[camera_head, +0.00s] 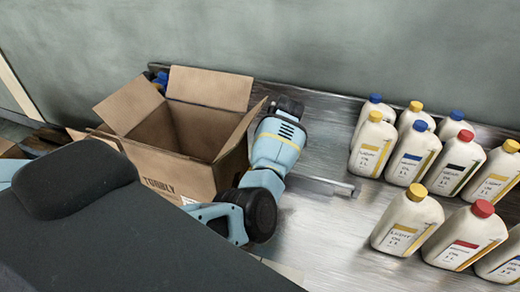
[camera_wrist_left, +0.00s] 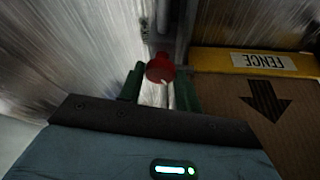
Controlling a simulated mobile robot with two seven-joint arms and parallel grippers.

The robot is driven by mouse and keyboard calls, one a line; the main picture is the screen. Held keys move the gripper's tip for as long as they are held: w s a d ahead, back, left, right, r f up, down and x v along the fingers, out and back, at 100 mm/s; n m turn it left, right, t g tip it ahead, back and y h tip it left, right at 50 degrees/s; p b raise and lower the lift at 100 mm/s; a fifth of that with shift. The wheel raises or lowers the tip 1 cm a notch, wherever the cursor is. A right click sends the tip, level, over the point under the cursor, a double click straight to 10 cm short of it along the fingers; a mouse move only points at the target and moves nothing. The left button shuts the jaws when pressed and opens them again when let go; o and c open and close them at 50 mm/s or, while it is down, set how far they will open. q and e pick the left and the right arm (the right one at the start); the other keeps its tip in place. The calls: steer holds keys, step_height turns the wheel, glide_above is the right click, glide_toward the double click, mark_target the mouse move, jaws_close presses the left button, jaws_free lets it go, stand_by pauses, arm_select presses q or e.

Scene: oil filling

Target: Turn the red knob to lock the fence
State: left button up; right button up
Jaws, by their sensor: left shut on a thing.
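The red knob (camera_wrist_left: 160,69) shows in the left wrist view, at the end of a metal rod or rail. My left gripper (camera_wrist_left: 160,85) has its green fingers on both sides of the knob and is shut on it. The yellow fence (camera_wrist_left: 215,61), with a white label reading FENCE upside down, lies just right of the knob. In the head view my left arm reaches past the right side of the open box; the knob and the fingertips cannot be made out there. My right gripper is not in view.
An open cardboard box (camera_head: 170,168) stands left of my left arm. Several white oil bottles (camera_head: 408,222) with coloured caps stand on the metal table (camera_head: 320,235) at the right. A grey wall (camera_head: 300,40) rises behind.

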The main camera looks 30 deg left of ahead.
arm_select(q)
steer(key=shift+r+m+t, duration=0.1)
steer(key=shift+m+t, duration=0.2)
steer(key=shift+m, duration=0.3)
steer(key=o, duration=1)
steer(key=shift+c, duration=0.2)
steer(key=v, duration=0.7)
steer(key=shift+d+r, duration=0.2)
steer(key=shift+r, duration=0.1)
steer(key=shift+s, duration=0.1)
